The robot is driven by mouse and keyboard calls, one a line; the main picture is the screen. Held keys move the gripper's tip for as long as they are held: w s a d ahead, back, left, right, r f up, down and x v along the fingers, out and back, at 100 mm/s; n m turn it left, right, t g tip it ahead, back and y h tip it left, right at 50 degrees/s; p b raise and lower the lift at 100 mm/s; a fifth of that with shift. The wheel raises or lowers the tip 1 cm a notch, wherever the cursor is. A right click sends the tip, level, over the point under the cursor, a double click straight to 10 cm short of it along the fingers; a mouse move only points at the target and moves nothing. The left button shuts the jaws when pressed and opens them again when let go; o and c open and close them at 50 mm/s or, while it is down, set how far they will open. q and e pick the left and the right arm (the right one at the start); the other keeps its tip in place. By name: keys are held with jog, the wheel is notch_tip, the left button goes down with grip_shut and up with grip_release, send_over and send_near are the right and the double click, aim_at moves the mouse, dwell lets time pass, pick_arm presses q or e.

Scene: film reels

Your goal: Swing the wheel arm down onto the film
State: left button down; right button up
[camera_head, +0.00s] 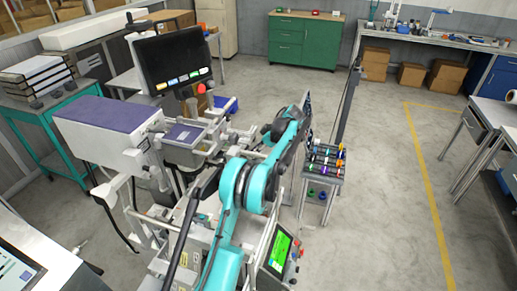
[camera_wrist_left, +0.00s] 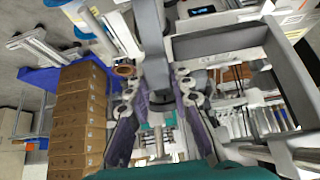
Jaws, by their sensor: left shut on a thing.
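My left gripper (camera_wrist_left: 158,88) shows in the left wrist view, with its two fingers on either side of a grey upright bar (camera_wrist_left: 151,40). It is shut on this bar, which looks like the wheel arm. The bar runs up out of the picture's top edge. In the head view a teal arm of mine crosses the middle and hides the gripper and the part of the machine around it. The film cannot be made out in either view. My right gripper is not in view.
The machine has a grey housing with a purple top (camera_head: 97,120), and a dark monitor (camera_head: 173,62) stands behind it. A small rack of coloured reels (camera_head: 326,160) stands to the right. Cardboard boxes (camera_wrist_left: 78,115) show in the wrist view.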

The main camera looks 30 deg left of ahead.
pick_arm(q)
jog(key=shift+s+a+f+h, duration=0.1)
jog(key=shift+a+f+h, duration=0.1)
jog(key=shift+a+h, duration=0.15)
dwell(0.3)
jog(key=c, duration=1.3)
grip_release()
jog(key=shift+d, duration=0.1)
jog(key=v, duration=1.2)
jog(key=shift+s+r, duration=0.1)
